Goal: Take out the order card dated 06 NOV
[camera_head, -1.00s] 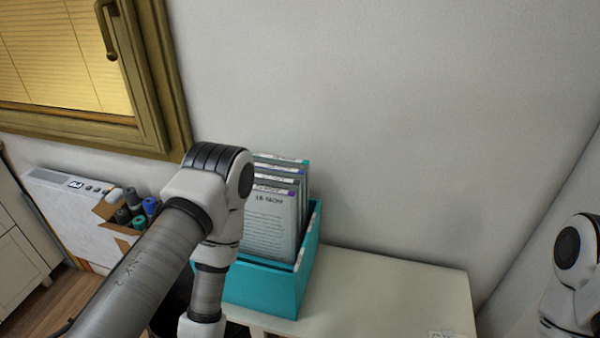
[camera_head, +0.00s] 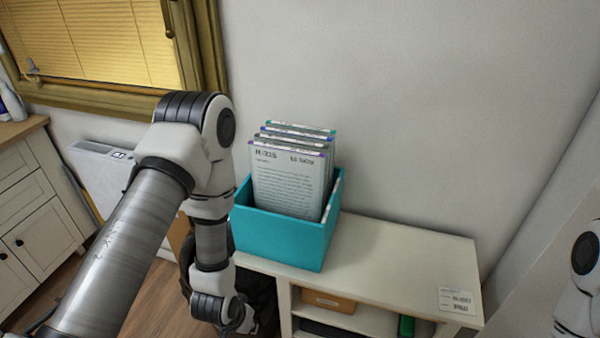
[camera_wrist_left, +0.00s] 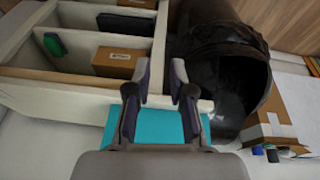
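A teal box (camera_head: 285,238) stands on the left end of a white shelf unit. Several order cards stand upright in it, one behind another, with coloured top tabs. The front card (camera_head: 288,180) shows a date ending in NOV, perhaps 18 NOV; dates on the cards behind (camera_head: 300,129) are too small or covered, so I cannot tell which is 06 NOV. My left gripper (camera_wrist_left: 161,68) is open and empty in the left wrist view, with part of the teal box (camera_wrist_left: 160,125) showing beyond its fingers. The head view does not show its fingers. My right gripper is out of view.
The shelf top (camera_head: 405,258) is clear right of the box, except for a paper label (camera_head: 457,300) at its front corner. A dark bin (camera_wrist_left: 222,75) and a cardboard box (camera_wrist_left: 272,125) stand beside the shelf. A wall is behind.

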